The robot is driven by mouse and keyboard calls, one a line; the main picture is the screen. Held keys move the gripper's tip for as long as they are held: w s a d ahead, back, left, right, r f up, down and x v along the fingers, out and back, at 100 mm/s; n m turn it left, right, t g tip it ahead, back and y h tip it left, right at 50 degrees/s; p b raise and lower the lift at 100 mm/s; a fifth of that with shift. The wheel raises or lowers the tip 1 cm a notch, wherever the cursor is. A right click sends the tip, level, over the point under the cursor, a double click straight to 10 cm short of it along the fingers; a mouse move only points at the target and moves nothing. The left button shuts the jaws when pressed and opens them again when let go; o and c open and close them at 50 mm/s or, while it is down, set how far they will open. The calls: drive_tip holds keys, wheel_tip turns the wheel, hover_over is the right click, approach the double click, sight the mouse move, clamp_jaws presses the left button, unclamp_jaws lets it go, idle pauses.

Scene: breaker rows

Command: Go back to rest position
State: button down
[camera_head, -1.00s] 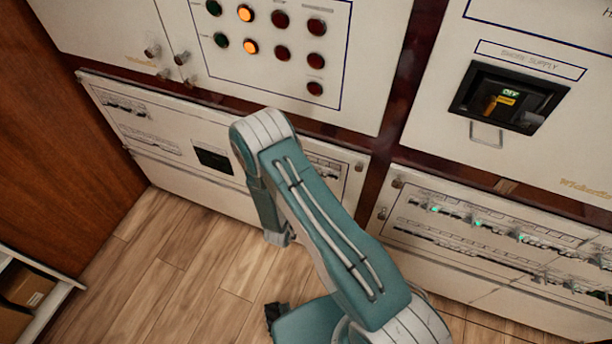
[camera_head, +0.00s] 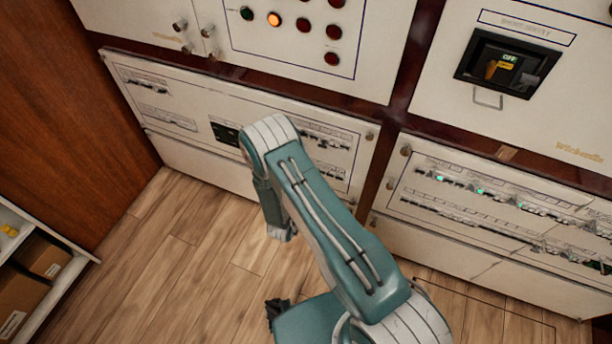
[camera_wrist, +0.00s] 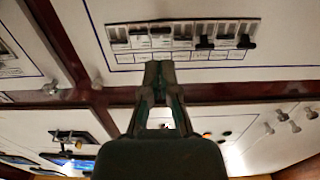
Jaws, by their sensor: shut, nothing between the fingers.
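My gripper (camera_wrist: 160,72) is shut and empty in the wrist view, its two dark fingertips together. Past them in that view is a breaker row (camera_wrist: 182,40) with several white and black switches on a pale panel; I see no clear contact. In the head view my teal and white arm is folded in front of the lower cabinets.
The left lower breaker panel (camera_head: 187,104) is partly behind my arm. The right lower panel (camera_head: 503,203) has green-lit breakers. Above it is a switch box (camera_head: 508,64). A shelf with cardboard boxes (camera_head: 42,257) stands at the left. Wooden floor (camera_head: 178,238) is clear between.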

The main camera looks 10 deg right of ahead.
drive_tip(key=shift+d, duration=0.15)
drive_tip(key=shift+a, duration=0.3)
drive_tip(key=w+a+r+g+y, duration=0.1)
drive_tip(key=w+a+r+y, duration=0.2)
drive_tip(key=r, duration=0.4)
drive_tip(key=w+r+g+y, duration=0.1)
drive_tip(key=w+r+y, duration=0.2)
drive_tip(key=w+r, duration=0.35)
drive_tip(key=s+a+r+n+g+y, duration=0.1)
drive_tip(key=s+r+y, duration=0.15)
drive_tip(key=r, duration=0.55)
drive_tip(key=s+a+r+n+y, duration=0.1)
drive_tip(key=s+r+n+y, duration=0.15)
drive_tip(key=r, duration=0.55)
drive_tip(key=s+d+r+n+g+y, duration=0.1)
drive_tip(key=s+r, duration=0.4)
drive_tip(key=s, duration=0.2)
drive_tip(key=s+d+r+n+g, duration=0.1)
drive_tip(key=s+r+g, duration=0.1)
drive_tip(key=s+r, duration=0.35)
drive_tip(key=s+d+r+n+g+h, duration=0.1)
drive_tip(key=s+d, duration=0.3)
drive_tip(key=s, duration=1.5)
drive_tip(key=shift+s+d+n+g+h, duration=0.2)
drive_tip(key=shift+n+g+h, duration=0.15)
drive_tip(key=shift+g, duration=0.55)
